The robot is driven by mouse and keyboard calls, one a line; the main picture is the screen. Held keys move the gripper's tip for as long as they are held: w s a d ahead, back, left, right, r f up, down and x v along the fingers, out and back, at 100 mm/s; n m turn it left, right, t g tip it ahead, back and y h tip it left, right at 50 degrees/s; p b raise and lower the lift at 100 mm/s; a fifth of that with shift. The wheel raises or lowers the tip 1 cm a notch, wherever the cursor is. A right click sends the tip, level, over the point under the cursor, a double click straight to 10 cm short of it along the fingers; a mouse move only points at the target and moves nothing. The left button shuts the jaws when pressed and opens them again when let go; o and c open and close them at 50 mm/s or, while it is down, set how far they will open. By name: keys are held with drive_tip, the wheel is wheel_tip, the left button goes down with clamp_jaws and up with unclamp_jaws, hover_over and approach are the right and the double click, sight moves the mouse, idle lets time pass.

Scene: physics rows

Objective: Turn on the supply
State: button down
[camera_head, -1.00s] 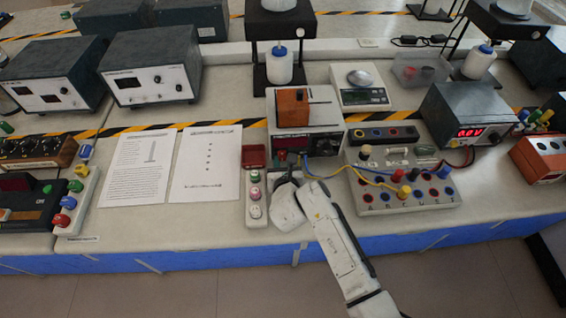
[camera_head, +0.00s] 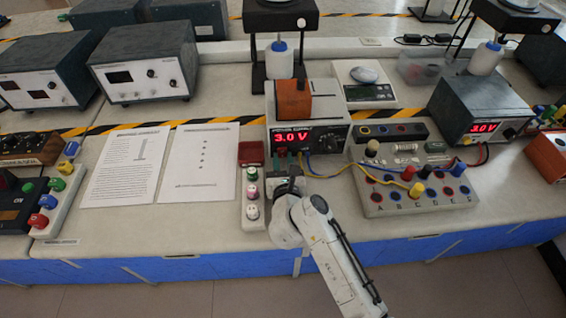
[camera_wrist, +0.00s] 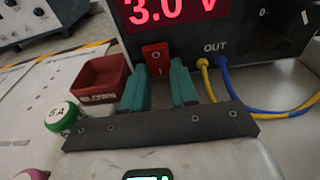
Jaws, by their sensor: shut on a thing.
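The power supply (camera_head: 338,136) stands in the middle of the bench, and its red display reads 3.0 V in both views. In the wrist view, a red rocker switch (camera_wrist: 155,52) with a circle and a bar mark sits on the front of the supply (camera_wrist: 262,22), below the display. My gripper (camera_wrist: 159,66) has its two teal fingers on either side of the switch and is shut on it.
Yellow and blue leads (camera_wrist: 225,78) run from the OUT sockets to a terminal board (camera_head: 418,205) on the right. A meter (camera_head: 482,127) there reads 3.0. A fuse strip (camera_head: 252,222) and red box (camera_head: 251,153) stand close left. An orange block (camera_head: 294,100) sits on the supply.

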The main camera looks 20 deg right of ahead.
drive_tip(key=c, duration=0.9)
unclamp_jaws()
drive_tip(key=v, duration=1)
drive_tip(key=shift+s+a+b, duration=0.15)
drive_tip(key=shift+s+b, duration=0.15)
drive_tip(key=shift+s, duration=0.1)
